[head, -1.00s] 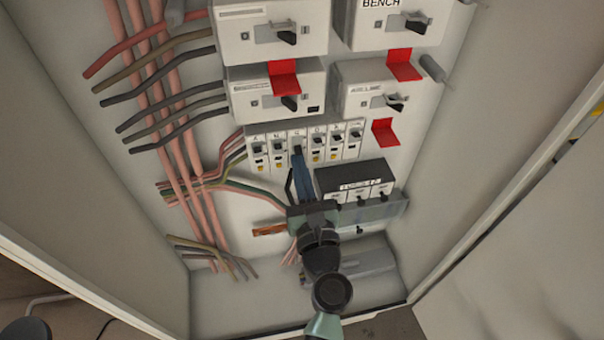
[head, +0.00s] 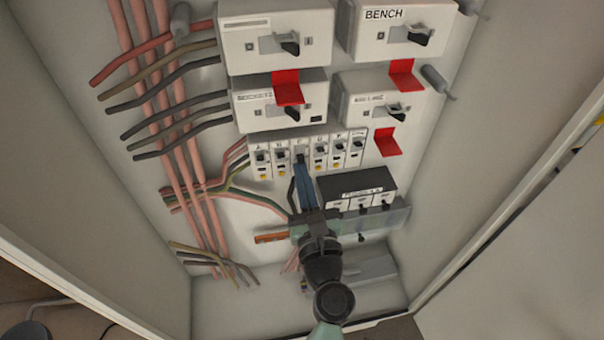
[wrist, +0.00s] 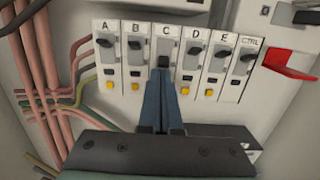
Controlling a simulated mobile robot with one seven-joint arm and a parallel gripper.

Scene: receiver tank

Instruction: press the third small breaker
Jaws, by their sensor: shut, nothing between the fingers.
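A row of small breakers, lettered A to E with a CTRL one at the right end, runs across the panel. The third small breaker, C (wrist: 166,45), is in the middle of the wrist view; it also shows in the head view (head: 301,147). My gripper (wrist: 163,75) is shut and empty, its blue fingertips at the lower part of C, over its dark toggle. In the head view my gripper (head: 301,162) points up at the same breaker. The fingers hide C's lower face; I cannot tell whether they touch it. The toggles of A (wrist: 105,42) and B (wrist: 135,43) show clear.
Large switch boxes (head: 275,40) with red tabs (head: 287,88) sit above the row. Pink and grey cables (head: 170,120) run at the left. A black-topped block (head: 357,180) stands right of my gripper. Cabinet walls close both sides.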

